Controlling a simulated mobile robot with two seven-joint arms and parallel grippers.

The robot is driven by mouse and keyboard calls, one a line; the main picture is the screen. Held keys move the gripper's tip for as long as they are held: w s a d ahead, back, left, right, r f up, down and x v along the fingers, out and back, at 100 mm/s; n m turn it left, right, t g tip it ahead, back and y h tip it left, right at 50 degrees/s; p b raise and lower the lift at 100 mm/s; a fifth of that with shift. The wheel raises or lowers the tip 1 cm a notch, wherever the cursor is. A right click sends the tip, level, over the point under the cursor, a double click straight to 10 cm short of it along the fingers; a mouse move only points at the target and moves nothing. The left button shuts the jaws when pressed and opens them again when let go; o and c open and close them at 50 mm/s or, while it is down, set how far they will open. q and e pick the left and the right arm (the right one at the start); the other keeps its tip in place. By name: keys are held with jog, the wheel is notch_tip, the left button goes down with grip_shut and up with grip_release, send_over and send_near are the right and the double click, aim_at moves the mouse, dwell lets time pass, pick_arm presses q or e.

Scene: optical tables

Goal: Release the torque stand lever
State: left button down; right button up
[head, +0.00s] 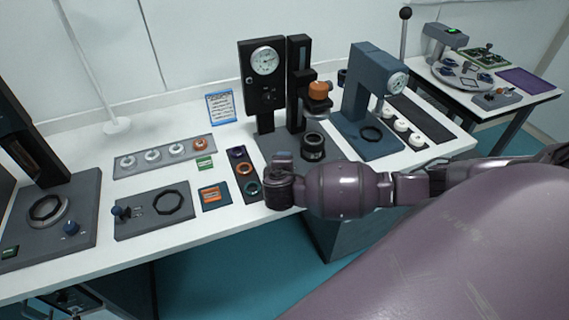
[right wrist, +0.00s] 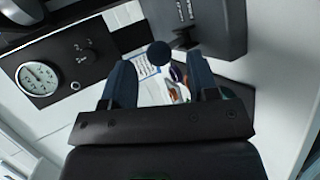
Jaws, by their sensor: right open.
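A black stand with a round white gauge (head: 265,60) stands at the back middle of the table; its dark gauge panel also shows at the left of the right wrist view (right wrist: 38,78). A dark ball knob (right wrist: 158,53) shows between and just beyond the fingertips of my right gripper (right wrist: 160,76). It seems joined to a short rod at its right; I cannot tell whether the fingers touch it. The right gripper is open, its two fingers apart. In the head view my right arm reaches in front of the stand, and the knob there is hidden. My left gripper is out of view.
A second table (head: 540,92) is at right.

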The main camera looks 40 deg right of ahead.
jog(key=v, duration=0.8)
jog(key=shift+s+a+r, duration=0.1)
jog(key=shift+s+a, duration=0.05)
